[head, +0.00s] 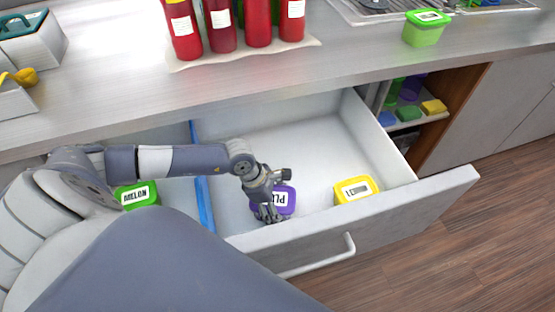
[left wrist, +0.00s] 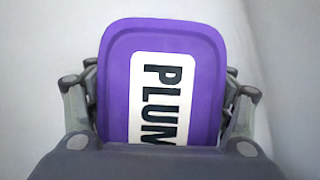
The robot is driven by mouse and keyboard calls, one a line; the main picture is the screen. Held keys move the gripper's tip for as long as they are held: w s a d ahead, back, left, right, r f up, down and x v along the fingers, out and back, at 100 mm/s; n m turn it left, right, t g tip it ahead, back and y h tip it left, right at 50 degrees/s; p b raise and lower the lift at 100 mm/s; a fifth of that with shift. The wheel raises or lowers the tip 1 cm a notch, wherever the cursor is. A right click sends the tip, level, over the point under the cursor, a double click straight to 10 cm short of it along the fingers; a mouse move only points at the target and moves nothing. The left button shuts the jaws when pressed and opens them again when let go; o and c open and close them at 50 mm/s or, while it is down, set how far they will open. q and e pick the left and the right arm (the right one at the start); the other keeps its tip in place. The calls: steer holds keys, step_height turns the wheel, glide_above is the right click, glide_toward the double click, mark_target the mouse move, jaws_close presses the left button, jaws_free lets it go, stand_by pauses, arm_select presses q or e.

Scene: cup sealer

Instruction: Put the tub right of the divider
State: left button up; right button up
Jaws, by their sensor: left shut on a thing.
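A purple tub labelled PLUM (head: 287,203) is in the open drawer, in the compartment right of the blue divider (head: 203,191). My left gripper (head: 265,208) is shut on this tub, one finger on each side. The purple lid (left wrist: 210,45) fills the middle of the left wrist view; I cannot tell whether the tub touches the drawer floor. A yellow tub (head: 356,189) sits further right in the same compartment. A green tub labelled MELON (head: 138,195) is left of the divider, partly hidden by my arm. My right gripper is not in view.
The drawer front (head: 400,215) with its handle bounds the near side. Red bottles (head: 222,25) stand on the counter behind, and another green tub (head: 425,28) is at the back right. The rear of the right compartment is clear.

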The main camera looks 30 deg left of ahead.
arm_select(q)
steer(key=shift+f, duration=0.6)
steer(key=o, duration=1.5)
steer(key=shift+f, duration=0.1)
steer(key=v, duration=1.2)
